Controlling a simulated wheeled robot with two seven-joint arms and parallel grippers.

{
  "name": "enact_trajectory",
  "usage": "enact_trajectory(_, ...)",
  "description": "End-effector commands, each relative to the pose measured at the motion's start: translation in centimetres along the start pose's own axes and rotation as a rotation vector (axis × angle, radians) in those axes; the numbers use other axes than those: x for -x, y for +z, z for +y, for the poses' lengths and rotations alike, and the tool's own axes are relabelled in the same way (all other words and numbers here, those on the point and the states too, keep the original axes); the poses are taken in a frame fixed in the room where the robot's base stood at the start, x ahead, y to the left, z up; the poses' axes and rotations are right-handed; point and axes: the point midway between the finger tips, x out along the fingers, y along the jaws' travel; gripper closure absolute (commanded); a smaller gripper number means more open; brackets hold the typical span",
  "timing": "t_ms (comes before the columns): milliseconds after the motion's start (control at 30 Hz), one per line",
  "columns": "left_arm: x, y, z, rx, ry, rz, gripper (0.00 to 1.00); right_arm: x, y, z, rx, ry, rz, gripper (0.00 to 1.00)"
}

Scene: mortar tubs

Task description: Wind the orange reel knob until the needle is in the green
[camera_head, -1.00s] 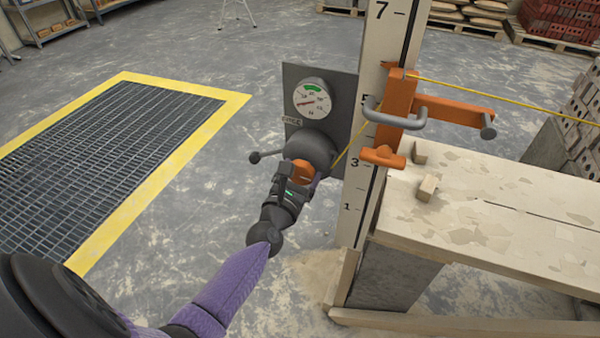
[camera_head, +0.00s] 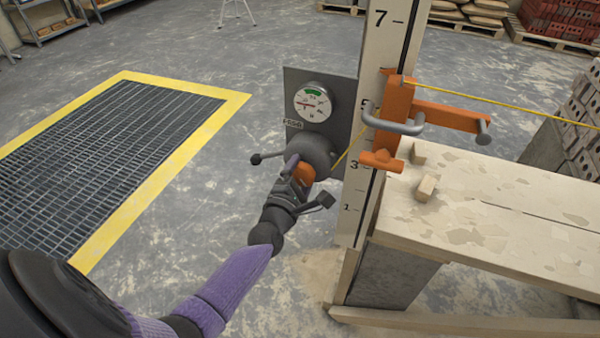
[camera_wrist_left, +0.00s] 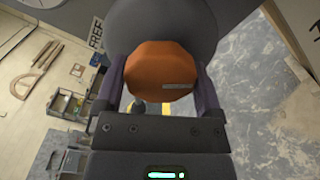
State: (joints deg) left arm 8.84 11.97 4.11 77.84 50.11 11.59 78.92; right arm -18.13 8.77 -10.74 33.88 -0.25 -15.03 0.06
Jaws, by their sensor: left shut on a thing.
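The orange reel knob (camera_head: 305,174) sits on the front of the dark grey reel drum (camera_head: 309,152), low on an upright grey panel. My left gripper (camera_head: 296,170) is shut on the knob. In the left wrist view, the purple fingers of the gripper (camera_wrist_left: 160,80) lie on either side of the orange knob (camera_wrist_left: 163,70). The round white gauge (camera_head: 312,102) is above the drum, with a green band at its top. Its red needle points to the left, outside the green. My right gripper is not in view.
A yellow line runs from the reel to an orange bracket (camera_head: 397,103) on a numbered post (camera_head: 393,50). A black-knobbed lever (camera_head: 257,158) sticks out left of the drum. A plank bench (camera_head: 480,215) stands at right. A yellow-edged floor grate (camera_head: 235,104) lies at left.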

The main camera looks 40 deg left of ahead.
Motion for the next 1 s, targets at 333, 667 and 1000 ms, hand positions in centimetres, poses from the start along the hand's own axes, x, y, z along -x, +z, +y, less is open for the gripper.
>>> enact_trajectory(333,0.0,0.0,0.1,-0.325,-0.002,-0.001,0.72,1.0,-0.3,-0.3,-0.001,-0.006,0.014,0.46)
enact_trajectory(667,0.1,0.1,0.1,-0.627,-0.003,-0.003,0.72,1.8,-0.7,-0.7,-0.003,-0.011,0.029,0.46)
enact_trajectory(1000,0.0,0.1,0.0,-0.856,-0.003,-0.004,0.72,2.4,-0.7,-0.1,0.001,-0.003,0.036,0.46)
